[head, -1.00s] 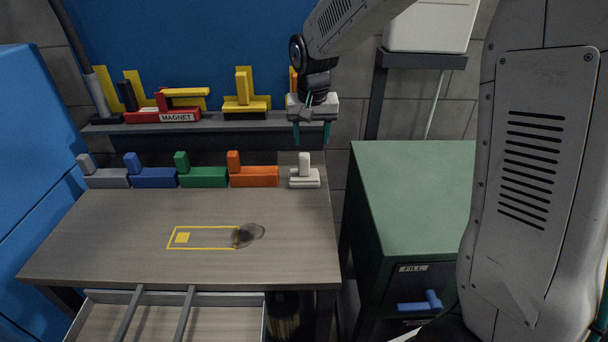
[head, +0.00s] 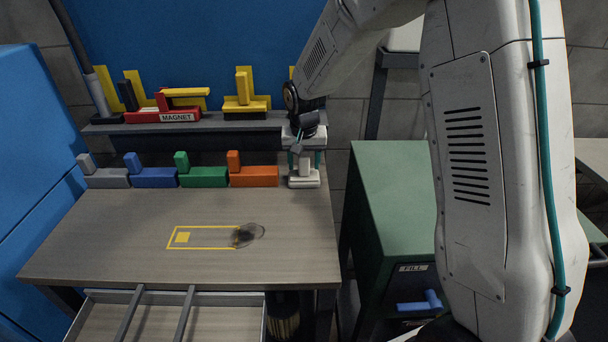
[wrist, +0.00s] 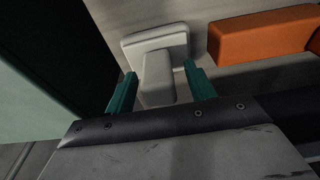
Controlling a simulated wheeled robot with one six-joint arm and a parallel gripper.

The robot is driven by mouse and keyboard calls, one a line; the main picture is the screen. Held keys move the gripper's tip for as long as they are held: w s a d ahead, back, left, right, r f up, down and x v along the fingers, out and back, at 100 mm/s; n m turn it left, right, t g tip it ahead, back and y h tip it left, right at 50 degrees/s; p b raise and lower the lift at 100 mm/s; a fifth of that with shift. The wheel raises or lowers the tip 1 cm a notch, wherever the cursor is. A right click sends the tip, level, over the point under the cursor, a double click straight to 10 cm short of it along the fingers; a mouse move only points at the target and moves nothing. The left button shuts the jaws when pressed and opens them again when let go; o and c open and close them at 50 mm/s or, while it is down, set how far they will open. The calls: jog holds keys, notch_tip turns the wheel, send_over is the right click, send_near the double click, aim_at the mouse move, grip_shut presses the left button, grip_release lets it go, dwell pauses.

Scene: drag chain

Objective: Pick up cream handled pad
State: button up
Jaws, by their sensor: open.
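The cream handled pad (head: 304,180) stands at the back right end of the wooden table. It has a flat base and an upright handle. In the wrist view the cream pad (wrist: 155,44) lies ahead, with its handle (wrist: 158,80) pointing toward my gripper. My gripper (head: 306,160) is right over the pad, pointing down. In the wrist view its two teal fingers (wrist: 161,88) are open, one on each side of the handle.
The orange block (head: 253,177) stands just left of the pad, with green (head: 204,178), blue (head: 153,178) and grey (head: 106,178) ones further left. The shelf (head: 220,127) runs behind. A green cabinet (head: 392,190) is to the right. The table front (head: 300,240) is mostly clear.

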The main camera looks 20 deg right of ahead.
aim_at(303, 155)
jog(key=c, duration=1.1)
jog(key=shift+r, duration=0.55)
jog(key=r, duration=0.2)
jog(key=shift+s+a+r, duration=0.2)
jog(key=shift+s+r, duration=0.1)
jog(key=shift+s, duration=0.1)
jog(key=s+a, duration=0.2)
jog(key=s, duration=0.2)
jog(key=s+a+r, duration=0.1)
jog(key=s+a, duration=0.1)
jog(key=s, duration=0.3)
jog(key=s+a, duration=0.3)
jog(key=s, duration=0.1)
jog(key=shift+s+r, duration=0.15)
jog(key=shift+s, duration=0.05)
